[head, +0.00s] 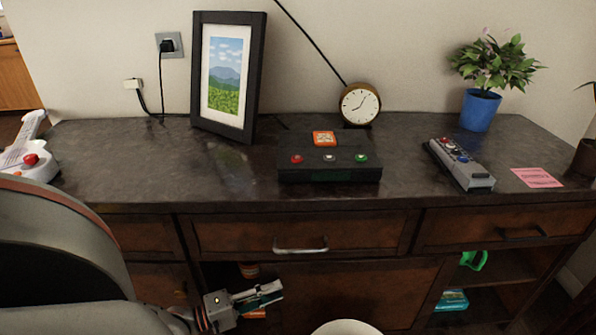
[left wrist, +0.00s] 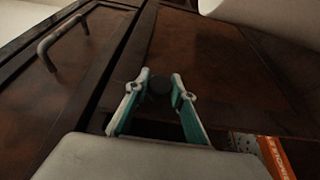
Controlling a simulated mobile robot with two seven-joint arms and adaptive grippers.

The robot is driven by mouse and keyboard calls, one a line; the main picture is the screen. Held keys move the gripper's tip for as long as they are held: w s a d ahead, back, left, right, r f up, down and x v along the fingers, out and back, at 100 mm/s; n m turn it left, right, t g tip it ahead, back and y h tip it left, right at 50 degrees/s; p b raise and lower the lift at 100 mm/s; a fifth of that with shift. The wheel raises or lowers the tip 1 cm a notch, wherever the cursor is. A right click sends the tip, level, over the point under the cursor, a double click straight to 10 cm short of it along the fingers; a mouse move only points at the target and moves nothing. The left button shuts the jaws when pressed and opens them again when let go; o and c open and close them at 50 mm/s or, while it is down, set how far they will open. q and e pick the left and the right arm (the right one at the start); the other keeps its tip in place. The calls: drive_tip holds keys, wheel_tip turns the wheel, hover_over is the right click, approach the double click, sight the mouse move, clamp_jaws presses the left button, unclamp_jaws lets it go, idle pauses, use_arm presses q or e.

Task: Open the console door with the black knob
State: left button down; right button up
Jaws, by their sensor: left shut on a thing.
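The brown console door (head: 350,285) is the panel below the middle drawer. In the head view there is a dark opening along its left side. The black knob (left wrist: 160,88) shows in the left wrist view, against the brown door panel (left wrist: 205,50). My left gripper (left wrist: 162,79) has its fingertips on either side of the knob and is shut on it. In the head view my left gripper (head: 268,293) is low in front of the door's left part, and the knob cannot be made out there. My right gripper is not in view.
The middle drawer with a metal handle (head: 300,248) is above the door. Open shelves (head: 490,295) at the right hold green and teal things. On top stand a picture frame (head: 252,75), a black button box (head: 330,160), a clock (head: 360,104), a grey controller (head: 462,165) and a plant (head: 480,108).

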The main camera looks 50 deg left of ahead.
use_arm(q)
drive_tip(key=shift+s+a, duration=0.9)
drive_tip(key=shift+s, duration=0.2)
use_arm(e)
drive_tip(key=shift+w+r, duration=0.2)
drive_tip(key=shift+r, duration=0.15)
use_arm(q)
drive_tip(key=c, duration=1.7)
unclamp_jaws()
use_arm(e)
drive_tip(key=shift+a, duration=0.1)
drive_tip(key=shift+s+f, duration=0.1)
use_arm(q)
drive_tip(key=v, duration=1.2)
